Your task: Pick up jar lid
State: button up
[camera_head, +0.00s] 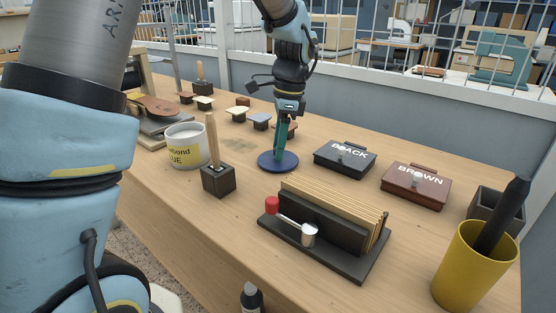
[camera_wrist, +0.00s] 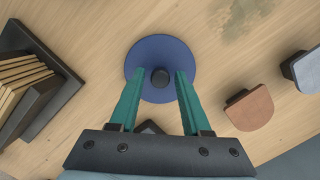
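The jar lid is a round dark blue disc (camera_head: 265,161) lying flat on the wooden table, near the middle in the head view. In the wrist view the jar lid (camera_wrist: 147,54) shows a dark round knob (camera_wrist: 160,77) at its centre. My gripper (camera_head: 281,153) points down over the lid. In the wrist view my gripper (camera_wrist: 158,78) has its two green fingers apart, one on each side of the knob, with a gap visible. The fingertips overlap the disc in view; whether they touch it I cannot tell.
A white glue jar (camera_head: 187,146) and a dark block with a wooden handle (camera_head: 218,180) stand left of the lid. BLACK (camera_head: 345,158) and BROWN (camera_head: 416,185) boxes lie right. A dark rack (camera_head: 335,250) with a hammer and a yellow cup (camera_head: 462,275) are nearer.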

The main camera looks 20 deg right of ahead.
grip_shut()
dwell(0.4)
